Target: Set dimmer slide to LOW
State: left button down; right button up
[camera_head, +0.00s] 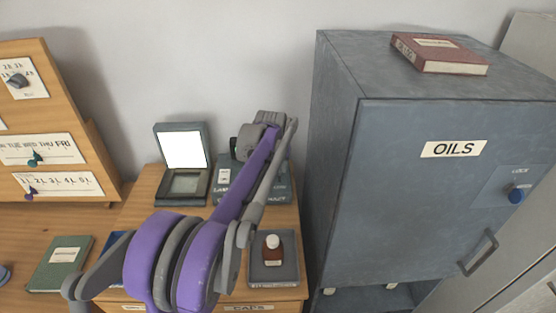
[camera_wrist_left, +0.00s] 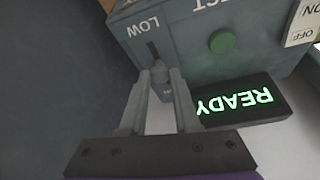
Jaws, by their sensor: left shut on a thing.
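The grey distiller (camera_wrist_left: 185,45) fills the upper part of the left wrist view, its lettering inverted. On its face is a dimmer slot (camera_wrist_left: 152,48) with the word LOW (camera_wrist_left: 141,28) beside one end. My left gripper (camera_wrist_left: 160,72) is shut at the slot, on the small dimmer slide, which its fingertips mostly hide. Bare slot shows between the fingertips and the LOW end; the label at the other end is partly covered. In the head view the distiller (camera_head: 277,189) stands at the back of the wooden table, largely behind my left arm. My right gripper is not in view.
A green READY display (camera_wrist_left: 238,101) and a green button (camera_wrist_left: 222,42) are beside the slot. An open case (camera_head: 184,201) stands left of the distiller, a brown bottle (camera_head: 273,250) on a tray in front. The OILS cabinet (camera_head: 430,200) rises close on the right.

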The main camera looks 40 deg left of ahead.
aim_at(280, 179)
pick_arm(q)
jog(key=shift+s+d, duration=0.85)
jog(key=shift+s, duration=0.25)
jog(key=shift+d, duration=0.1)
jog(key=c, duration=1)
grip_release()
jog(key=o, duration=0.4)
jog(key=shift+s, duration=0.1)
jog(key=shift+r, duration=0.25)
jog(key=v, duration=1)
jog(key=shift+s+d+r, duration=0.1)
jog(key=shift+d, duration=0.05)
